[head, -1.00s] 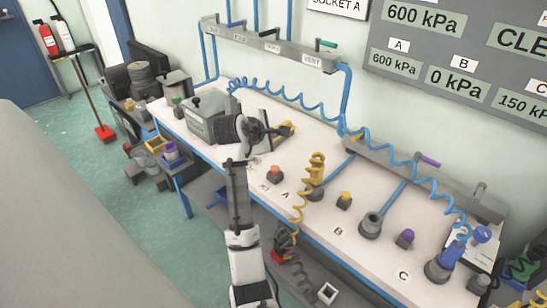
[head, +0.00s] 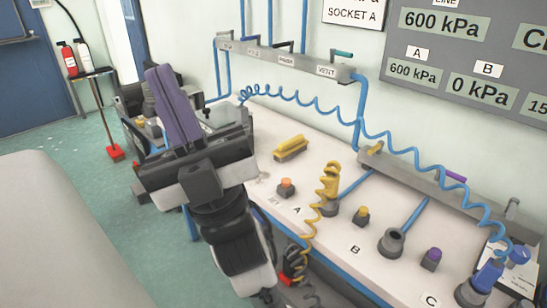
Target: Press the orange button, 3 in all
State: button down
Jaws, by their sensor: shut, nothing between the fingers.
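The orange button (head: 287,187) is a small orange cap on a dark block on the white bench, left of the A label. It is in plain view and nothing touches it. My gripper (head: 160,72) is at the left of the head view, large and close to the camera. Its purple-faced fingers are together, point up and hold nothing. It is well to the left of the button and apart from it. Whether the cap is pressed in cannot be told.
A yellow bar-shaped piece (head: 290,149) lies behind the button. A yellow coiled hose (head: 329,180) stands to its right. A yellow button (head: 361,216) and a purple button (head: 433,260) sit further right. The wall board (head: 470,55) reads A 600 kPa, B 0 kPa.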

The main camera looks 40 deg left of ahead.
aim_at(285, 181)
jog(key=u, duration=1.6)
